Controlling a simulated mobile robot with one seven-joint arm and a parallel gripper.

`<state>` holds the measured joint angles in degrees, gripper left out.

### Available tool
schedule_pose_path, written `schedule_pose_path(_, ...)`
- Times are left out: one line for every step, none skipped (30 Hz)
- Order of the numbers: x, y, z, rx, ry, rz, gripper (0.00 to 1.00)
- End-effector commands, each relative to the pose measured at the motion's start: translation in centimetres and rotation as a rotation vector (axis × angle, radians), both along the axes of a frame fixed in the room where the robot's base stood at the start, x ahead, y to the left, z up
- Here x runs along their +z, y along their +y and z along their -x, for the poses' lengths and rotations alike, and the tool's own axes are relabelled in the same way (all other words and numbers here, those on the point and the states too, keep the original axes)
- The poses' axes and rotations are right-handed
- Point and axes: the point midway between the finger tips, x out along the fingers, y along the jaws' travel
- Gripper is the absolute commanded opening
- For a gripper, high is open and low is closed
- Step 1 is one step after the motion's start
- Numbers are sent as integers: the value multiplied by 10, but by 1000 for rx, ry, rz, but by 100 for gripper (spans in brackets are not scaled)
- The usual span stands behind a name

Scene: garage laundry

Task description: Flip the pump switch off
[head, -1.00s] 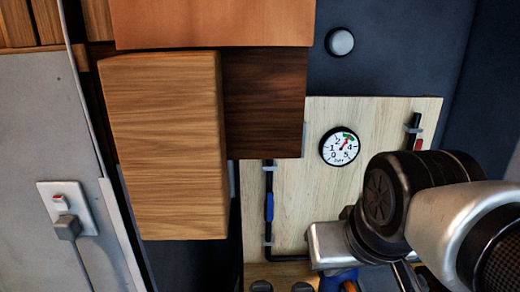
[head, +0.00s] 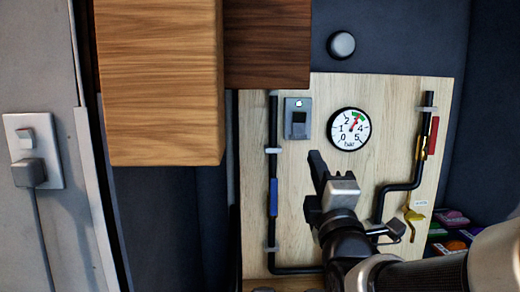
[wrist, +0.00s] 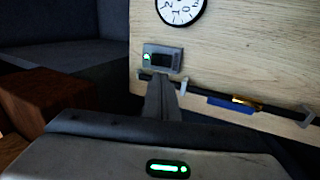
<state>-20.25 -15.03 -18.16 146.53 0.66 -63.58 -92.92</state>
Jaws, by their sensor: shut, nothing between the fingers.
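The pump switch (head: 298,118) is a small grey plate with a dark rocker and a lit green mark at its top. It is fixed on a pale wooden board (head: 400,110), left of a round white gauge (head: 348,129). In the wrist view the switch (wrist: 163,58) lies just beyond my fingertips, with its green mark at the left. My gripper (head: 317,163) is shut and empty, pointing up, a little below and right of the switch in the head view. It also shows in the wrist view (wrist: 160,82). I cannot tell whether it touches the switch.
A black pipe with a blue sleeve (head: 273,197) runs left of the switch. Another pipe with a red handle (head: 433,135) and a yellow tap (head: 413,217) is at the right. A wooden cabinet (head: 160,90) juts out upper left. A wall socket (head: 33,150) holds a plug.

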Motion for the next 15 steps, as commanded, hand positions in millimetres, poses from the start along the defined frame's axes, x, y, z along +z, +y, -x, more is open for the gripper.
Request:
schedule_pose_path(-3, 0, 1, -10, -21, 23, 0)
schedule_pose_path(-1, 0, 1, -15, -31, 33, 0)
schedule_pose_path(0, 0, 2, -19, -39, 40, 0)
schedule_pose_path(1, 0, 3, -22, -43, 43, 0)
schedule_pose_path(2, 0, 3, -23, -45, 45, 0)
schedule_pose_path(3, 0, 3, -23, -45, 46, 0)
schedule_pose_path(3, 0, 3, -23, -45, 45, 0)
schedule_pose_path(3, 0, 3, -23, -45, 45, 0)
schedule_pose_path(3, 0, 3, -22, -45, 44, 0)
schedule_pose_path(3, 0, 3, -22, -44, 44, 0)
schedule_pose_path(3, 0, 3, -22, -44, 44, 0)
schedule_pose_path(3, 0, 2, -22, -44, 43, 0)
schedule_pose_path(4, 0, 2, -22, -44, 43, 0)
schedule_pose_path(4, 0, 1, -22, -43, 43, 0)
schedule_pose_path(6, 0, -1, -22, -43, 43, 0)
